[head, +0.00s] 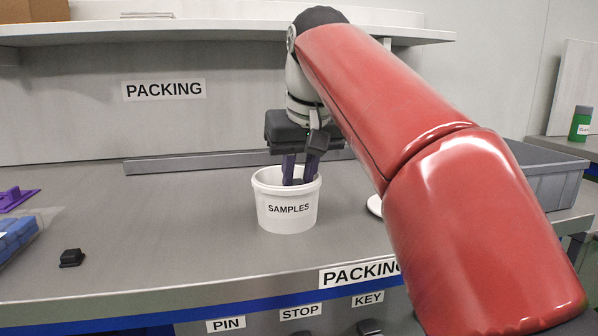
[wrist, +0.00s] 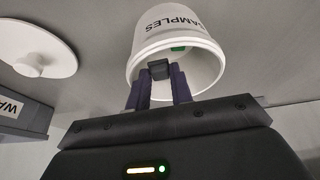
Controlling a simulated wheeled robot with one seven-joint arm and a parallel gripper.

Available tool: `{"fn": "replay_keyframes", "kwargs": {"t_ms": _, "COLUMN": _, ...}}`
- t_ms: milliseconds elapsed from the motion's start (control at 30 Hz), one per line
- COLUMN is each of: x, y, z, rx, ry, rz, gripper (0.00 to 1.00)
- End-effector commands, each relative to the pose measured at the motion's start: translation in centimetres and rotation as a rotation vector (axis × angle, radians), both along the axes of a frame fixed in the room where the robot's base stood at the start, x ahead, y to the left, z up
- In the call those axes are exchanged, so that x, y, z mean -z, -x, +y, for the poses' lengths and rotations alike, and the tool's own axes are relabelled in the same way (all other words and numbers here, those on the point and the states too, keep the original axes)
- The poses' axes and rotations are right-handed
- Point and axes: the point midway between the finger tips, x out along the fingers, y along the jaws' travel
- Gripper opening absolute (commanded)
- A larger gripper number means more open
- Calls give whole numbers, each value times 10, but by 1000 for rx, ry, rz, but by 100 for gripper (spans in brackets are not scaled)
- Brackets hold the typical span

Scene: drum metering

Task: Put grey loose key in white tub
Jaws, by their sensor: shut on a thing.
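The white tub (head: 287,211), labelled SAMPLES, stands upright and open on the grey bench. My gripper (head: 301,172) points down over it, with its purple fingertips inside the rim. In the wrist view my gripper (wrist: 158,88) is shut on a small dark grey key (wrist: 158,69), which is within the tub's mouth. The tub also shows in the wrist view (wrist: 205,65), with a small green patch inside it. Whether the key touches the tub's floor or wall I cannot tell.
A small dark block (head: 71,258) lies at the left of the bench, near blue blocks (head: 14,238) and a purple piece (head: 14,199). A white knobbed lid (wrist: 38,58) lies beside the tub. A grey bin (head: 552,178) stands at right. A shelf (head: 200,31) runs behind.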

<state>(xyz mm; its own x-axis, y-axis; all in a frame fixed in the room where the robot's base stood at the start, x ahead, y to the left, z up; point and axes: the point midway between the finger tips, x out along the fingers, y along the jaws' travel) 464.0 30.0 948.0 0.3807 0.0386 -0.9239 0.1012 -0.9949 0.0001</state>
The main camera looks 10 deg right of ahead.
Motion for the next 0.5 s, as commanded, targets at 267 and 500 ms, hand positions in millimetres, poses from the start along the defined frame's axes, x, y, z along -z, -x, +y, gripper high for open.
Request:
{"fn": "replay_keyframes", "kwargs": {"t_ms": 267, "x": 3, "y": 0, "z": 0, "rx": 0, "ry": 0, "rz": 0, "gripper": 1}}
{"fn": "replay_keyframes", "kwargs": {"t_ms": 500, "x": 3, "y": 0, "z": 0, "rx": 0, "ry": 0, "rz": 0, "gripper": 38}}
